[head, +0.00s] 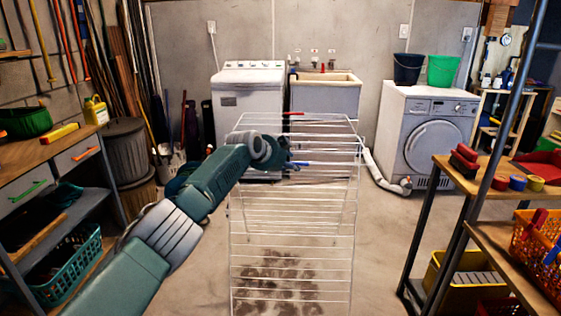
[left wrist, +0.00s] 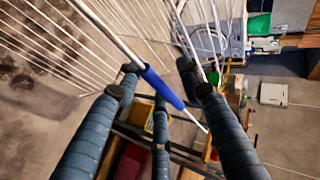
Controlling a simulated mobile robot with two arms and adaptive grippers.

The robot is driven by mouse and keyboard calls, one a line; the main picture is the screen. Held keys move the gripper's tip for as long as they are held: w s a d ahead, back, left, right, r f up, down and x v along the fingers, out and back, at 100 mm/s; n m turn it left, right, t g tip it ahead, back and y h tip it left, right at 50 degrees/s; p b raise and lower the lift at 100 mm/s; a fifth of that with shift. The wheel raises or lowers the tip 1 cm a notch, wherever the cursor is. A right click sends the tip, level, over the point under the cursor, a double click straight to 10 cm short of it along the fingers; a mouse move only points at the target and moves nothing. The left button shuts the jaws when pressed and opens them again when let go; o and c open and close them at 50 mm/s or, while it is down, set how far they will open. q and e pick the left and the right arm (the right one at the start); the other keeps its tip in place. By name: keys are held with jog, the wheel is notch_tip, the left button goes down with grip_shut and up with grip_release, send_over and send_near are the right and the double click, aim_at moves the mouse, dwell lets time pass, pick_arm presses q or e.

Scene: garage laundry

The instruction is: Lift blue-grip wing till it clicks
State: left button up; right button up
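A white wire drying rack (head: 292,236) stands on the floor in the middle of the head view. The blue grip (head: 301,164) is a short sleeve on one of its bars, partly hidden by my left gripper. My left gripper (head: 287,153) is right at this grip. In the left wrist view, the blue grip (left wrist: 164,89) runs diagonally on a white rod between the spread dark fingers of my left gripper (left wrist: 158,73). The fingers look open, not closed around it; whether any touches it is unclear. A red grip (head: 293,113) sits on the rack's far edge. My right gripper is out of view.
A workbench (head: 45,148) stands on the left and a shelf unit (head: 487,185) on the right. A top-loading washer (head: 247,92), a sink (head: 325,92) and a front-loading machine (head: 428,130) line the back. Floor beside the rack is clear.

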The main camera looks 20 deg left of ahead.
pick_arm(q)
jog(key=v, duration=1.2)
jog(key=shift+w+a, duration=0.1)
